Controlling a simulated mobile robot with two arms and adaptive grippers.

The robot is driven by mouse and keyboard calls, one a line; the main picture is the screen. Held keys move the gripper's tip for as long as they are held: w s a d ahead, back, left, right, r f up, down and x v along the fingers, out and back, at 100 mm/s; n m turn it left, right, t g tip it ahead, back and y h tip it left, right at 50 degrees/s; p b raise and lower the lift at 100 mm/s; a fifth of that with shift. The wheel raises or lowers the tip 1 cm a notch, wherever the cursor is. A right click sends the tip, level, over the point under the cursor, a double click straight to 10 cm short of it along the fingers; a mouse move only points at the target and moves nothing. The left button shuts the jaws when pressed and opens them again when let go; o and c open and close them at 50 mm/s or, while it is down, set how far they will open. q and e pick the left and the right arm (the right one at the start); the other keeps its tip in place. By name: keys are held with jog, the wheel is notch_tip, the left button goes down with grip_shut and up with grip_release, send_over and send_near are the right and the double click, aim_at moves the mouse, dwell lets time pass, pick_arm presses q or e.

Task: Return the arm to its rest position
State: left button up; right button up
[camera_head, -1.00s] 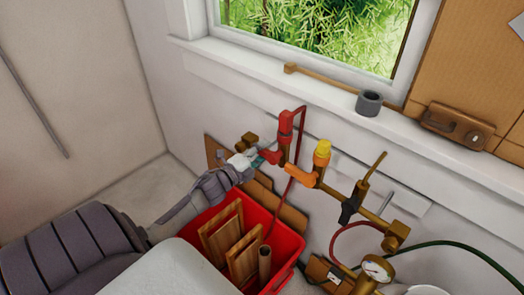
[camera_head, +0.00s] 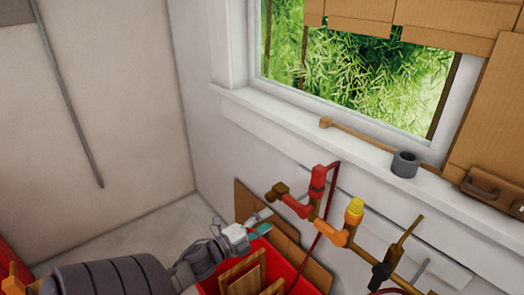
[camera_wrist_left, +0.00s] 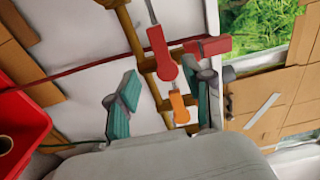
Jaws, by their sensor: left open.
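My left gripper (camera_head: 261,223) is open and empty in the head view, low and left of the pipe assembly, above the red crate. In the left wrist view its two teal-padded fingers (camera_wrist_left: 163,98) stand wide apart. The brass pipe with the red valve handle (camera_head: 294,206) and orange valve handle (camera_head: 329,234) lies beyond the fingers, apart from them. The red handle (camera_wrist_left: 160,55) and orange handle (camera_wrist_left: 179,107) also show in the wrist view. My right gripper is not in view.
The red crate (camera_head: 209,287) with wooden boards is under my left gripper. Cardboard (camera_head: 243,202) leans on the wall behind it. The floor at the left corner (camera_head: 120,237) is clear.

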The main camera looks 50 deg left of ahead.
pick_arm(q)
jog(key=shift+s, duration=0.35)
dwell(0.3)
jog(key=s+d+f+n+g+y, duration=0.1)
jog(key=s+f+n+g, duration=0.2)
jog(key=f, duration=0.7)
jog(key=s+d+f+n+g+y, duration=0.1)
jog(key=s+f+n+g, duration=0.2)
jog(key=f, duration=0.7)
jog(key=s+d+f+n+g+y, duration=0.15)
jog(key=s+f+n, duration=0.25)
jog(key=f, duration=0.6)
jog(key=s+d+f+n+g+h, duration=0.1)
jog(key=s+d+f+n+g, duration=0.1)
jog(key=s+d+f, duration=0.3)
jog(key=s+d+f+n+g+h, duration=0.1)
jog(key=s+d+f+g, duration=0.3)
jog(key=s, duration=0.7)
jog(key=s+d+f+n+g+h, duration=0.1)
jog(key=s+d+f+n+g, duration=0.2)
jog(key=s+d+f, duration=0.5)
notch_tip(320, 180, down, 3)
jog(key=shift+s+r, duration=0.1)
jog(key=shift+s, duration=0.35)
jog(key=shift+w, duration=0.1)
